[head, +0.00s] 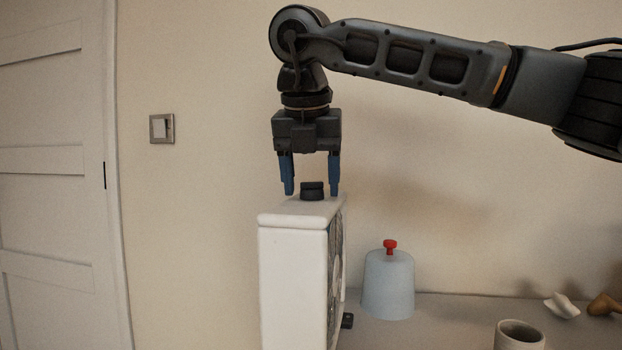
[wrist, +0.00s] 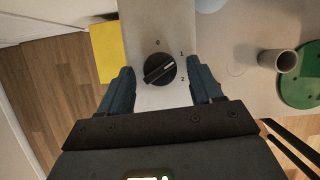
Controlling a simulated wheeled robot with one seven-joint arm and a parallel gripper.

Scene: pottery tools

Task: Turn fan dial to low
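The fan (head: 292,275) is a white upright box with its grille on the right side. On its top sits a black round dial (head: 312,191). My gripper (head: 312,192) points straight down over the fan top. Its two blue fingers are open, one on each side of the dial, with a gap to it. In the wrist view the fingers (wrist: 160,88) also stand apart from the dial.
A pale blue bell-shaped thing with a red knob (head: 388,285) stands right of the fan. A grey cup (head: 519,334) and small pale and brown pieces lie farther right. The wrist view shows a yellow block (wrist: 107,52) and a green disc (wrist: 302,76).

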